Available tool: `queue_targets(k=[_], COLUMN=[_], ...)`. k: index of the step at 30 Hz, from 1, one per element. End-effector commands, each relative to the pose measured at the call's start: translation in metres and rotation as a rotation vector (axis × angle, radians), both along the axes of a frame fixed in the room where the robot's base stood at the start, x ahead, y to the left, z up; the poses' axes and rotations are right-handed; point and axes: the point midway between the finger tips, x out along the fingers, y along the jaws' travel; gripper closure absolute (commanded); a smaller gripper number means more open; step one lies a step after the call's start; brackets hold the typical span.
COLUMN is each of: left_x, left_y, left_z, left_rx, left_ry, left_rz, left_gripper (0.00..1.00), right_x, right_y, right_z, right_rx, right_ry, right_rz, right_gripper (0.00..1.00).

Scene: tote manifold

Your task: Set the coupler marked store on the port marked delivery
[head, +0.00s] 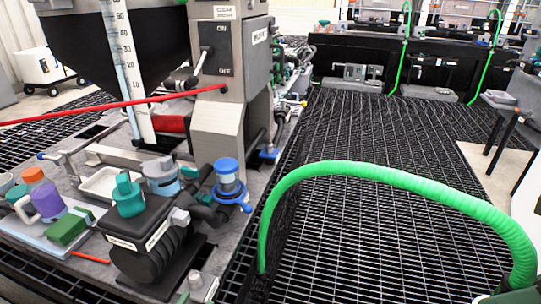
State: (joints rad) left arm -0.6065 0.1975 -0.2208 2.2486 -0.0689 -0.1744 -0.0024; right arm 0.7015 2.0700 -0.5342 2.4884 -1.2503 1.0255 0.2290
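I cannot make out a coupler marked store or a port marked delivery; the small labels are too blurred to read. A black pump-like block (150,240) with white labels stands at the front left, with a teal fitting (128,196) on top. A blue-flanged clear fitting (229,183) stands upright to its right on a dark pipe. A thick green hose (385,172) arches across the front right; its left end drops behind the bench edge, and its right end meets a dark green part cut off by the frame. Neither of my grippers is in view.
A pale tray (60,240) holds purple, green, orange and teal pieces at left. A grey control box (222,58) marked ON and OFF stands on the bench, a red line running left from it. Black grating (360,130) fills the open floor at right. Thinner green hoses rise at the back.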

Motion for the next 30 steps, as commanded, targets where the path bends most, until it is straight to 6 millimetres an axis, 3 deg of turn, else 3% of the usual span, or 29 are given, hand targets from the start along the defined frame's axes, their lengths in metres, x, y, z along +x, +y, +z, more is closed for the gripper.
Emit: queue_targets(k=[6, 11, 20, 30], left_x=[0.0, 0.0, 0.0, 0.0], left_y=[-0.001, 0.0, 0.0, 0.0], left_z=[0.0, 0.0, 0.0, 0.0], left_rx=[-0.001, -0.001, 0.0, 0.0], left_ry=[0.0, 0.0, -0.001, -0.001], left_rz=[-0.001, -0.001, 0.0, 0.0], left_gripper=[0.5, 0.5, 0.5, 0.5], right_x=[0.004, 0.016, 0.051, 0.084], right_y=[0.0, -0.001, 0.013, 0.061], right_z=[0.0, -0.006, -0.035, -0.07], right_rx=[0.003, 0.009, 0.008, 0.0], right_ry=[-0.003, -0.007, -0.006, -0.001], right_rz=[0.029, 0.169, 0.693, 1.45], right_gripper=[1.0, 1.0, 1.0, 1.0])
